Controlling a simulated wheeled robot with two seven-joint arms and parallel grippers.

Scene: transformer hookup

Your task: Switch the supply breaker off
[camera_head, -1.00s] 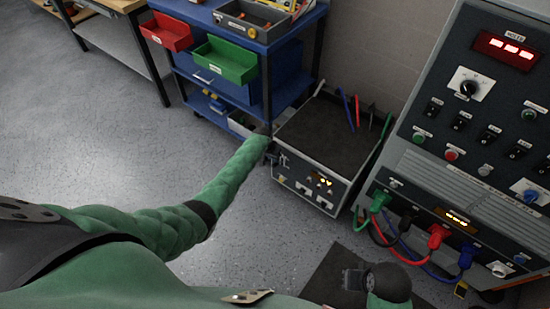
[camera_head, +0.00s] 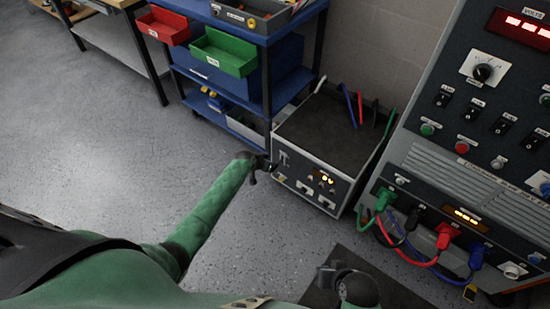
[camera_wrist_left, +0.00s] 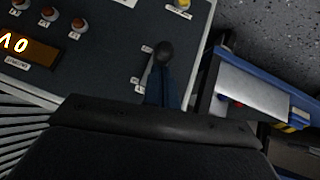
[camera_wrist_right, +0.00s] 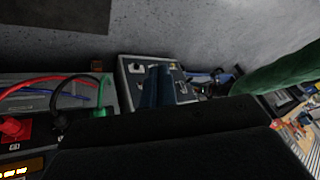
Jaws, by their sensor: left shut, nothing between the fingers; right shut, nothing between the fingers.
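The supply breaker appears to be the lever on the left of the low box's front panel (camera_head: 318,187). It shows small in the head view (camera_head: 284,157). In the left wrist view the dark ball knob of the lever (camera_wrist_left: 165,52) is just beyond my left fingertips; the fingers hide part of it, and I cannot tell if they touch. My left gripper (camera_head: 265,170) is shut and empty at the left edge of the panel. My right gripper (camera_head: 326,276) is shut and empty over the dark mat, away from the box; its fingers show in the right wrist view (camera_wrist_right: 158,82).
A tall grey cabinet (camera_head: 455,155) with switches and green, black, red and blue plugged leads stands right of the box. A blue cart (camera_head: 262,38) with red and green bins stands behind left. Several leads lie on the box's top. The floor (camera_head: 110,150) at left is clear.

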